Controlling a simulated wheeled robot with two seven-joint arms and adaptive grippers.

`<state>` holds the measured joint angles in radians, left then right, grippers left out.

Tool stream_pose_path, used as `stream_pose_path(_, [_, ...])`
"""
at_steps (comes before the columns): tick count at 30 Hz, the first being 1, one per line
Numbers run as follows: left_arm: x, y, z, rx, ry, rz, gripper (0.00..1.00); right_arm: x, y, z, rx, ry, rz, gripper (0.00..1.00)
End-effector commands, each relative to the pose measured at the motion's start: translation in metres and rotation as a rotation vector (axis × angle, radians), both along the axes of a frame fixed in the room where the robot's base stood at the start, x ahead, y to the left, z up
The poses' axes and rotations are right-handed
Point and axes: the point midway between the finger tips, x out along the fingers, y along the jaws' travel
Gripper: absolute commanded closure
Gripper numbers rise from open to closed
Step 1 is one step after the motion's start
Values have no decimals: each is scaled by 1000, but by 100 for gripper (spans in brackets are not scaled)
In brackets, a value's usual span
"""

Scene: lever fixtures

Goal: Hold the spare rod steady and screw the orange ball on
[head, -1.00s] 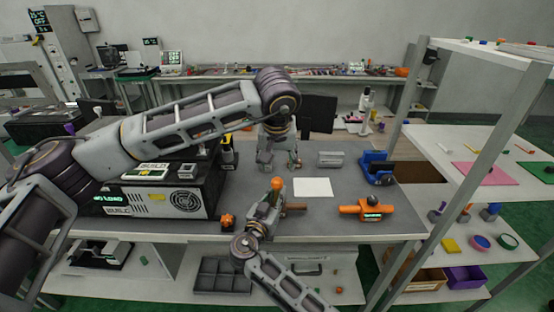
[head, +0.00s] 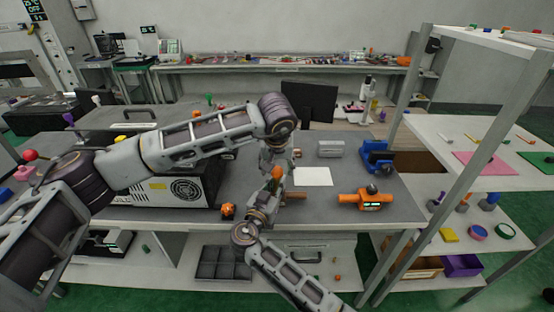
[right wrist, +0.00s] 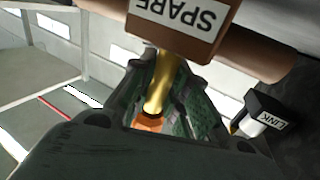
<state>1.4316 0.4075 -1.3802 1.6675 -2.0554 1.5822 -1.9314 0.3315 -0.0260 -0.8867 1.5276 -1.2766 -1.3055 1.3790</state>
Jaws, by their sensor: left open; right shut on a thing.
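The orange ball (head: 277,173) sits at the top of the spare rod, above my right gripper. My right gripper (head: 266,198) is shut on the rod. In the right wrist view the brass rod (right wrist: 160,82) runs between the fingers from a brown block labelled SPARE (right wrist: 182,25), with an orange part at its far end. My left gripper (head: 276,160) comes down from above and is open, its fingers close to the ball. I cannot tell whether they touch it, or how far the ball is threaded on.
A brown bar (head: 296,195) lies just right of my right gripper. An orange lever fixture (head: 362,200) stands to the right, a blue one (head: 377,158) behind it. A white sheet (head: 313,176) lies between. A black-and-grey box is at left, with an orange knob (head: 228,210) nearby.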

Motion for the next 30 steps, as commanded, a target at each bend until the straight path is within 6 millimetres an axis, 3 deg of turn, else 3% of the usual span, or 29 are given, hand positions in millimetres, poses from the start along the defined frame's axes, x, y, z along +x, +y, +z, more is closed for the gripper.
stream_pose_path(9, [9,-1,-22,0,0,-1,42,0,0,1,1,-1,0,100])
stream_pose_path(20, [10,0,-24,-1,-1,-1,42,0,0,1,1,-1,0,100])
stream_pose_path(30, [10,0,-24,0,-1,-1,84,0,0,1,1,-1,0,100])
